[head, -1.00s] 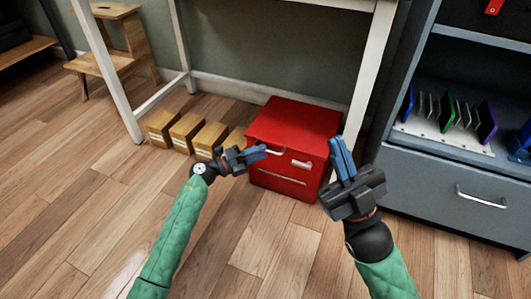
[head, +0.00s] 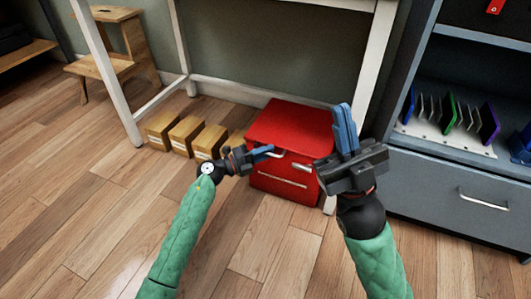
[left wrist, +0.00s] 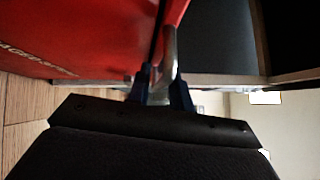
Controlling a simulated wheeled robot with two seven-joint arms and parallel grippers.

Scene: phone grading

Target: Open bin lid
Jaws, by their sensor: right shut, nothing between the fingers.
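The red bin (head: 285,125) stands on the floor under the white table, its lid down. A metal handle (head: 276,154) is at the front left of its lid, and a light latch-like piece (head: 301,167) sits to the right. My left gripper (head: 262,153) is at the handle. In the left wrist view its blue fingers (left wrist: 163,92) stand on either side of the metal handle (left wrist: 168,50); whether they press on it is unclear. The red bin wall (left wrist: 85,35) fills that view's upper left. My right gripper (head: 345,128) is shut and empty, in front of the bin's right side.
Several cardboard boxes (head: 186,136) stand in a row left of the bin. A white table leg (head: 376,70) and a grey cabinet (head: 455,190) with a drawer are to the right. A wooden step stool (head: 105,65) is at the back left. The front floor is clear.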

